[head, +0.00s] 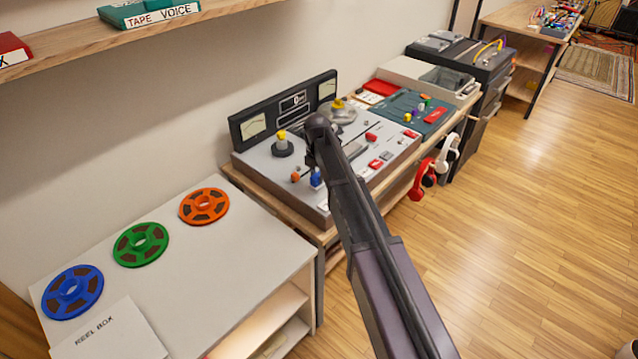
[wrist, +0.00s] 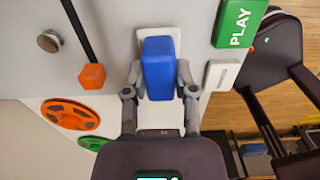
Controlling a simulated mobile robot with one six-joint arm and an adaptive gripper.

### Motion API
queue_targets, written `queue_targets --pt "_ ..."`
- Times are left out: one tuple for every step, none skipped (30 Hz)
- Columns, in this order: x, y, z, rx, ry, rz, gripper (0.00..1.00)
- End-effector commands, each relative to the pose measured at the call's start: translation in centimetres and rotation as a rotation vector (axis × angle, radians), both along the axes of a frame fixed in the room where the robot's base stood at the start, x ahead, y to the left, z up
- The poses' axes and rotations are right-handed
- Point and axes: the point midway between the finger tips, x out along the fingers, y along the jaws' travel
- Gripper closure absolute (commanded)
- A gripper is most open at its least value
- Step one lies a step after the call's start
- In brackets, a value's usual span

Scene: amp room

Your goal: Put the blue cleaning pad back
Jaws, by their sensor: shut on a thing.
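The blue cleaning pad (wrist: 159,62) is a small blue block in the middle of the wrist view. My gripper (wrist: 160,84) is shut on it, with one finger on each side. A white plate (wrist: 146,33) shows just behind the pad; I cannot tell whether they touch. In the head view the pad (head: 316,178) shows as a small blue patch at the front of the grey tape machine (head: 262,165). My arm hides part of the machine, and my gripper (head: 312,165) is mostly hidden there.
An orange block (wrist: 92,76) on a black lever and a green PLAY button (wrist: 240,23) flank the pad. Blue (head: 73,291), green (head: 141,244) and orange (head: 204,206) reels lie on the near cabinet. Red headphones (head: 423,178) hang at the bench's front. The wooden floor (head: 530,220) is clear.

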Motion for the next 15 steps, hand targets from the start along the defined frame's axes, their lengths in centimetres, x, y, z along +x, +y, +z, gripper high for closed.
queue_targets --pt "-0.01 0.01 -0.75 0.0 0.0 0.0 1.0" --pt "0.0 0.01 -0.89 0.0 0.0 0.0 1.0" --pt "0.0 0.01 -1.04 0.0 0.0 0.0 1.0" --pt "-0.01 0.02 -1.12 0.0 0.0 0.0 1.0" --pt "-0.01 0.02 -1.17 0.0 0.0 0.0 1.0" --pt "-0.01 0.02 -1.21 0.0 0.0 0.0 1.0" --pt "-0.01 0.02 -1.21 0.0 0.0 0.0 1.0" --pt "-0.01 0.02 -1.2 0.0 0.0 0.0 1.0" --pt "-0.01 0.02 -1.18 0.0 0.0 0.0 1.0" --pt "-0.01 0.02 -1.16 0.0 0.0 0.0 1.0" --pt "0.0 0.03 -1.14 0.0 0.0 0.0 1.0" --pt "-0.01 0.03 -1.13 0.0 0.0 0.0 1.0" --pt "-0.01 0.03 -1.12 0.0 0.0 0.001 1.0" --pt "-0.01 0.04 -1.12 0.0 0.0 0.001 1.0" --pt "-0.01 0.04 -1.12 0.0 0.0 0.001 1.0"
